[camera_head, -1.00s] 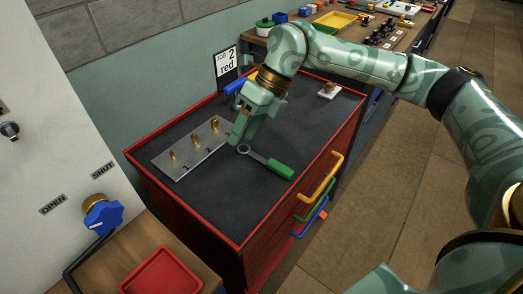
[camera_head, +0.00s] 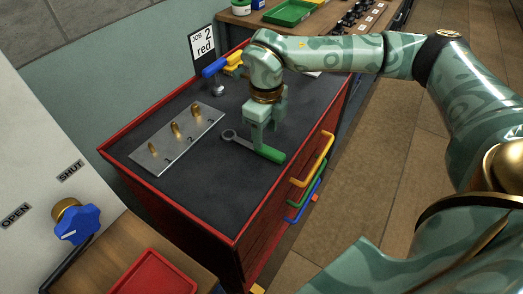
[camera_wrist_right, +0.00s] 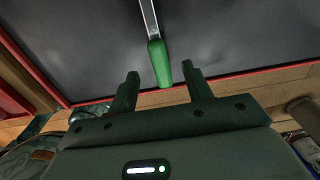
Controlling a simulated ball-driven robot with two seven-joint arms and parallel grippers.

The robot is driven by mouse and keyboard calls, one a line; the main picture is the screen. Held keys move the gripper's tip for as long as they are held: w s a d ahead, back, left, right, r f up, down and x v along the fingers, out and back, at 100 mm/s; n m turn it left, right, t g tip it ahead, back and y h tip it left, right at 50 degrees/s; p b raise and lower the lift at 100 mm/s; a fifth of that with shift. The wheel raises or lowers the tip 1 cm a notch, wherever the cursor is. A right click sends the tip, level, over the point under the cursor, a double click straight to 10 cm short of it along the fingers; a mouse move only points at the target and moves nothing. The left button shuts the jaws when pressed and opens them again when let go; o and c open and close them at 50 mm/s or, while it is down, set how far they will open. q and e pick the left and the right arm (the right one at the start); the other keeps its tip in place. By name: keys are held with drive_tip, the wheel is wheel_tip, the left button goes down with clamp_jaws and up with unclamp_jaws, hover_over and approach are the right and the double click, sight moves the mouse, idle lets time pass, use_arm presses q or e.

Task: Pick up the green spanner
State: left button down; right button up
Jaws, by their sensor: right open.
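The green spanner (camera_head: 268,153) lies on the dark top of the red tool cabinet, with its grey ring end pointing to the back left and its green handle toward the front right edge. My right gripper (camera_head: 265,136) is open just above the spanner and hides part of its shaft. In the right wrist view the green handle (camera_wrist_right: 158,62) runs down toward the gap between the two open fingers (camera_wrist_right: 162,85), with its end near their tips. Nothing is between the fingers' bases. My left gripper is not in view.
A metal plate (camera_head: 154,152) with several brass pegs and numbers stands left of the spanner. Blue and yellow handled tools (camera_head: 214,67) lie behind, by a "JOB 2 red" card (camera_head: 203,47). A red tray (camera_head: 150,275) is at the lower left. The cabinet top's front left is clear.

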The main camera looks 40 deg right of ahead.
drive_tip(key=f, duration=0.1)
drive_tip(key=f+b, duration=0.1)
drive_tip(key=f, duration=0.1)
drive_tip(key=f+b, duration=0.1)
drive_tip(key=f, duration=0.1)
drive_tip(key=shift+w+a, duration=0.2)
drive_tip(key=shift+w, duration=0.15)
drive_tip(key=shift+r, duration=0.15)
clamp_jaws()
drive_tip(key=shift+r, duration=0.1)
drive_tip(key=shift+r+p, duration=0.2)
drive_tip(key=shift+p, duration=0.1)
drive_tip(key=r, duration=0.1)
drive_tip(key=r+p, duration=0.2)
drive_tip(key=r, duration=0.1)
drive_tip(key=shift+s+a, duration=0.2)
drive_tip(key=shift+s, duration=0.05)
drive_tip(key=s+a+r+p, duration=0.3)
drive_tip(key=s+a+r, duration=0.4)
drive_tip(key=s, duration=0.4)
drive_tip(key=shift+s+a+r, duration=0.15)
drive_tip(key=shift+r, duration=0.6)
